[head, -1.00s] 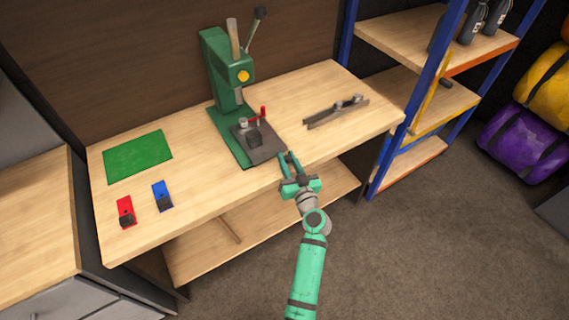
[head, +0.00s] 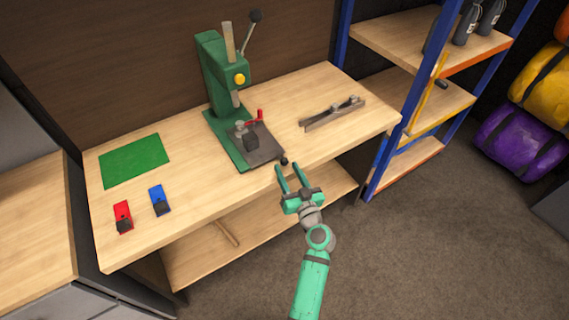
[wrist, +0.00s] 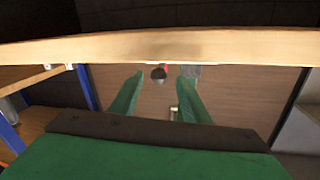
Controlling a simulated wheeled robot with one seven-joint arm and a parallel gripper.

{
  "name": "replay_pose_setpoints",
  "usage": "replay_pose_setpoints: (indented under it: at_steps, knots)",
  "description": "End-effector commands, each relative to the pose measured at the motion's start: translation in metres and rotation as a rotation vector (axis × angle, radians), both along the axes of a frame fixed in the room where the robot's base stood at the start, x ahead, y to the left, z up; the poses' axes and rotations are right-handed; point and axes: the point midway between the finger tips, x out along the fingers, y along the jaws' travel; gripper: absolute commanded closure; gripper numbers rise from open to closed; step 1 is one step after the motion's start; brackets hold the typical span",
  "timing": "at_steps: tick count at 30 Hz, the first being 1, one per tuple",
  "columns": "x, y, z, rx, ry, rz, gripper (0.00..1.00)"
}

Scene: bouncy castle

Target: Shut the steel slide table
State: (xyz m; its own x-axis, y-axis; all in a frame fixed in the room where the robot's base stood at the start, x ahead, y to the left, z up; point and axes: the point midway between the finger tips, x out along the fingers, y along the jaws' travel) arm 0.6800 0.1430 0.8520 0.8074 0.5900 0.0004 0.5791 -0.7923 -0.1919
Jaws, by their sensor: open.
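The steel slide table (head: 267,152) is a dark grey plate on the green base of the press (head: 214,80). It reaches toward the bench's front edge and carries a small fixture with a red handle (head: 257,116). A round black knob (head: 284,161) sits at its front corner; the knob also shows in the wrist view (wrist: 158,74). My gripper (head: 287,168) is open and empty in front of the bench edge. Its fingertips (wrist: 160,74) appear on either side of the knob in the wrist view, but I cannot tell whether they touch it.
The wooden bench (head: 190,215) also holds a green mat (head: 134,160), a red block (head: 123,216), a blue block (head: 160,200) and a metal rail (head: 332,114). A blue-framed shelf (head: 400,80) stands at the right. The floor (head: 420,260) in front is clear.

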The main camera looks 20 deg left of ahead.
Motion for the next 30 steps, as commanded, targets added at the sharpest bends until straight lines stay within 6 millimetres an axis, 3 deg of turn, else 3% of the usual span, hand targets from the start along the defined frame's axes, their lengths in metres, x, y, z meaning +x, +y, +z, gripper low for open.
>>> replay_pose_setpoints:
  at_steps: [6,12,30]
  knots:
    - [-0.033,-0.023,-0.001,0.0,0.002,-0.001,0.57]
    - [-0.047,-0.034,0.0,-0.001,0.0,0.0,0.57]
    - [-0.05,-0.035,0.0,-0.001,-0.001,0.001,0.57]
